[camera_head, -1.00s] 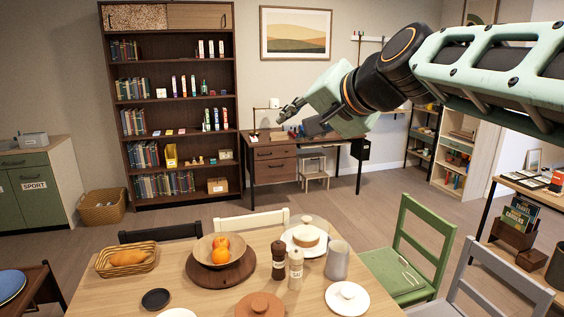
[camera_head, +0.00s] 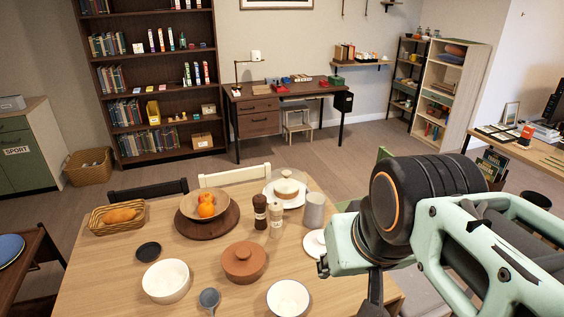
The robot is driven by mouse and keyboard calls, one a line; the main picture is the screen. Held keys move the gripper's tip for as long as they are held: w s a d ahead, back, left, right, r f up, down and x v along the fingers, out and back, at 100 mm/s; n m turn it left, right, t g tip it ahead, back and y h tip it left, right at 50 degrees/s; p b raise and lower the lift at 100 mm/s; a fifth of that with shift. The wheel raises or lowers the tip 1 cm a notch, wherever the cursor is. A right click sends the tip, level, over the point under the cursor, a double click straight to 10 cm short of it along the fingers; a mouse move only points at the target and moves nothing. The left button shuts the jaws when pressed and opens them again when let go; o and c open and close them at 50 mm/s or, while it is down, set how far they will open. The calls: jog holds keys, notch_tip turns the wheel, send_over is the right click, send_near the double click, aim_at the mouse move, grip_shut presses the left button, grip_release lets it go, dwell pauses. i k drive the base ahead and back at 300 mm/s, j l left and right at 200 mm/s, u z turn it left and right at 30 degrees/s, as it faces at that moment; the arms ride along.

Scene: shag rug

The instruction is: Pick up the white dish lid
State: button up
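The white dish lid (camera_head: 312,243) is a round white disc on the right part of the wooden dining table. It lies just right of the salt and pepper mills, in front of the grey mug. My mint-green wrist covers its right part. My gripper (camera_head: 371,294) hangs low over the table's right side, to the right of and nearer than the lid, apart from it in the picture. Dark finger parts show below the wrist, but the tips are hidden or out of frame, so I cannot tell whether they are apart.
Near the lid stand a grey mug (camera_head: 314,210), a pepper mill (camera_head: 260,211), a salt mill (camera_head: 276,220) and a terracotta lidded pot (camera_head: 243,263). White bowls (camera_head: 166,281) (camera_head: 288,299) stand at the front. A green chair (camera_head: 384,153) is partly behind my arm.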

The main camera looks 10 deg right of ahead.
aim_at(314, 244)
jog(key=i+l+z, duration=0.1)
jog(key=l, duration=0.25)
jog(key=i+l+z, duration=0.1)
jog(key=l, duration=0.25)
jog(key=i+l+z, duration=0.1)
jog(key=i+l, duration=0.15)
jog(key=l, duration=0.1)
